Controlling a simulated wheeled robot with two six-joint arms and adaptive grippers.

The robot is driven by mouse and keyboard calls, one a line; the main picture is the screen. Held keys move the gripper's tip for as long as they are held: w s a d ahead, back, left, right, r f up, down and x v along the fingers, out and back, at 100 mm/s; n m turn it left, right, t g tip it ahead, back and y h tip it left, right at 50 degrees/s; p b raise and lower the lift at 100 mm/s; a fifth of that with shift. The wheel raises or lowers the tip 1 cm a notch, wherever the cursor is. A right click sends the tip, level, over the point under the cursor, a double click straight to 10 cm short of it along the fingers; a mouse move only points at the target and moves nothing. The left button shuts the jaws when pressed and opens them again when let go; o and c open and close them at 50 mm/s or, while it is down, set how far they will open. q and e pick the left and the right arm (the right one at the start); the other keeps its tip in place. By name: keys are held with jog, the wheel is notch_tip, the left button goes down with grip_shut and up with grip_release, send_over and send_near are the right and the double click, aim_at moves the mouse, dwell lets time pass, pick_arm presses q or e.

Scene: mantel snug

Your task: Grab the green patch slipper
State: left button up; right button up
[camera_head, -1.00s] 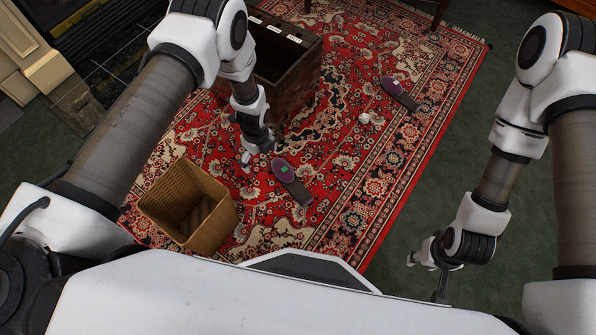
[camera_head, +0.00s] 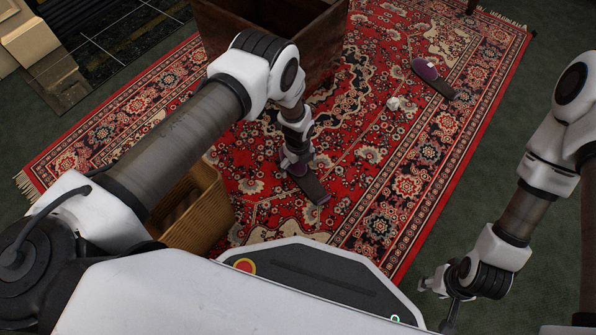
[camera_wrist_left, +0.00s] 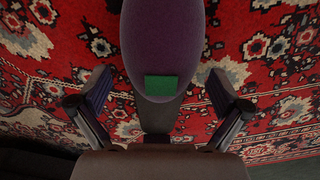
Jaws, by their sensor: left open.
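The green patch slipper (camera_head: 315,189), dark with a purple upper, lies on the red patterned rug. Its green patch shows in the left wrist view on the purple upper (camera_wrist_left: 160,55). My left gripper (camera_head: 295,167) is over the slipper and hides much of it in the head view. In the wrist view the open left fingers (camera_wrist_left: 158,98) stand one on each side of the slipper, with gaps between. My right gripper (camera_head: 437,298) hangs at the lower right over the green floor, its fingers apart and empty.
A second purple slipper (camera_head: 440,82) with a pale patch lies farther right on the rug. A small white object (camera_head: 393,103) is near it. A wicker basket (camera_head: 205,215) stands left of my left gripper, partly hidden by my arm. A large open box (camera_head: 325,50) stands behind.

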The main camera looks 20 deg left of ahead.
pick_arm(q)
jog(key=shift+f, duration=0.6)
jog(key=shift+r, duration=0.2)
jog(key=c, duration=1.2)
pick_arm(e)
jog(key=shift+f, duration=0.3)
pick_arm(q)
jog(key=shift+r, duration=0.1)
pick_arm(e)
jog(key=shift+r, duration=0.1)
